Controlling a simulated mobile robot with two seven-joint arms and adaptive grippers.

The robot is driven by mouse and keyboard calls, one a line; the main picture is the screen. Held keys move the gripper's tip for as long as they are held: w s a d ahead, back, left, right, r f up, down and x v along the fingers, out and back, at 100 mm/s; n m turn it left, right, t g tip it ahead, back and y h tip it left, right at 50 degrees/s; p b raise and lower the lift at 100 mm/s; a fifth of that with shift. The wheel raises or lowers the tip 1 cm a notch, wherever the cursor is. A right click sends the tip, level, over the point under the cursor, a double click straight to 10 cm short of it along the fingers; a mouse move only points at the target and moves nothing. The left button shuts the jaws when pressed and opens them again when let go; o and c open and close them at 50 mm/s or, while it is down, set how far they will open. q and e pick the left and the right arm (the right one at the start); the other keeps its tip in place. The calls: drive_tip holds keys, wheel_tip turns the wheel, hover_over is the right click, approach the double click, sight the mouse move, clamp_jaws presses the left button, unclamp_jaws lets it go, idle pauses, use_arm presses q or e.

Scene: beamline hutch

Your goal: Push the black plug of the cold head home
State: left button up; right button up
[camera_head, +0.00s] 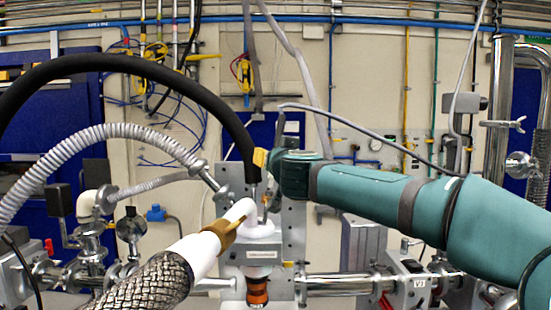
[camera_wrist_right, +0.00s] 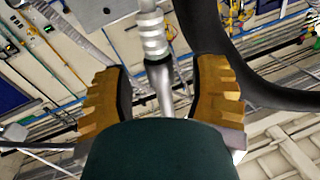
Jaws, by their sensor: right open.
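The cold head (camera_head: 260,240) stands mid-picture in the head view, with a white top, a pale label and a copper-coloured lower part. A thick black cable (camera_head: 180,80) arches in from the left and drops to a black end (camera_head: 251,172) above the cold head. Whether this end is seated cannot be told. My right gripper (camera_head: 262,160) is beside that end, its yellow fingers partly hidden. In the wrist view, my right gripper (camera_wrist_right: 160,98) is open, with a silver stepped fitting (camera_wrist_right: 154,38) seen between the fingers. The black cable (camera_wrist_right: 262,88) passes behind the right-hand finger. My left gripper is out of view.
A braided line (camera_head: 150,285) with a white elbow reaches the cold head from the lower left. A ribbed grey hose (camera_head: 90,140) arches at left. Steel pipework (camera_head: 340,285) and valves crowd both sides below. A grey upright plate (camera_head: 293,215) stands behind.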

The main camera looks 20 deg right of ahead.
sight(273, 178)
drive_tip(key=shift+w+d, duration=0.15)
drive_tip(key=shift+w, duration=0.85)
drive_tip(key=c, duration=1)
drive_tip(key=shift+a+f+b, duration=0.15)
drive_tip(key=shift+f+b, duration=0.15)
drive_tip(key=shift+f, duration=0.5)
drive_tip(key=shift+a+f+b, duration=0.15)
drive_tip(key=shift+f+b, duration=0.1)
drive_tip(key=shift+f, duration=0.5)
drive_tip(key=shift+r, duration=0.1)
drive_tip(key=o, duration=1)
